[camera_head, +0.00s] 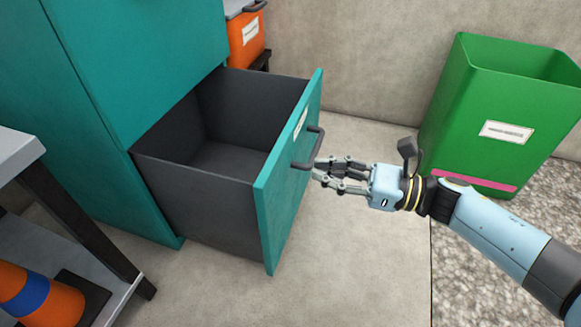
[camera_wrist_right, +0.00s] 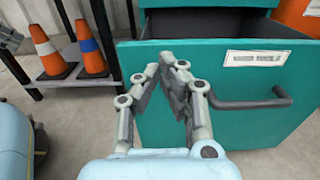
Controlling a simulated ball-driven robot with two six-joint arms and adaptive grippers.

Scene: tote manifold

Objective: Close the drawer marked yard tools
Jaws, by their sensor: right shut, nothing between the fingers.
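A teal drawer (camera_head: 287,184) stands pulled out of the teal cabinet (camera_head: 140,70), its dark inside empty. Its front carries a white label, too small to read, and a dark bar handle (camera_head: 310,150). In the right wrist view the drawer front (camera_wrist_right: 240,118) fills the right side, with the label (camera_wrist_right: 256,58) above the handle (camera_wrist_right: 250,101). My right gripper (camera_head: 320,170) is shut and empty, its fingertips close to the drawer front beside the handle. In the wrist view its fingertips (camera_wrist_right: 168,62) lie left of the handle; whether they touch the front I cannot tell.
A green bin (camera_head: 455,125) stands at the right by the wall. An orange box (camera_head: 246,38) sits behind the cabinet. A grey shelf unit (camera_head: 15,155) with orange cones (camera_wrist_right: 92,48) stands at the left. The floor in front of the drawer is clear.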

